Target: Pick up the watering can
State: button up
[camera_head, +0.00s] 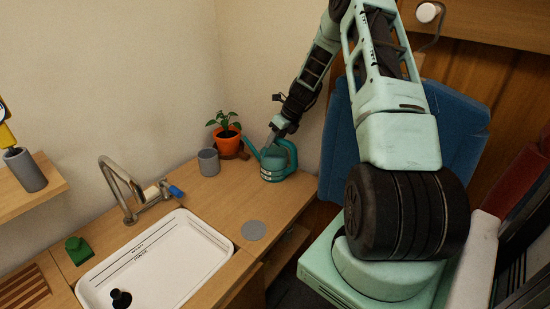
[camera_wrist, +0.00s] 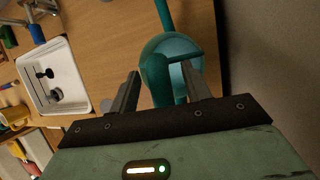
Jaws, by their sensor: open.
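The watering can (camera_head: 275,166) is teal, with a long spout and a loop handle. It stands upright near the right end of the wooden counter in the head view. In the wrist view, the watering can (camera_wrist: 175,60) lies straight ahead of my gripper. My gripper (camera_wrist: 160,82) is open, with one finger on each side of the can's handle. In the head view, my gripper (camera_head: 272,138) reaches down to the can from above. I cannot tell whether the fingers touch the handle.
A potted plant in an orange pot (camera_head: 227,141) and a grey cup (camera_head: 208,162) stand left of the can. A grey disc (camera_head: 253,230) lies in front on the counter (camera_head: 215,200). A white sink (camera_head: 190,250) with a tap (camera_head: 122,185) is further left. The wall is close behind.

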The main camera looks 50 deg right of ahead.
jog(key=shift+x, duration=1.15)
grip_shut()
jog(key=shift+r, duration=0.2)
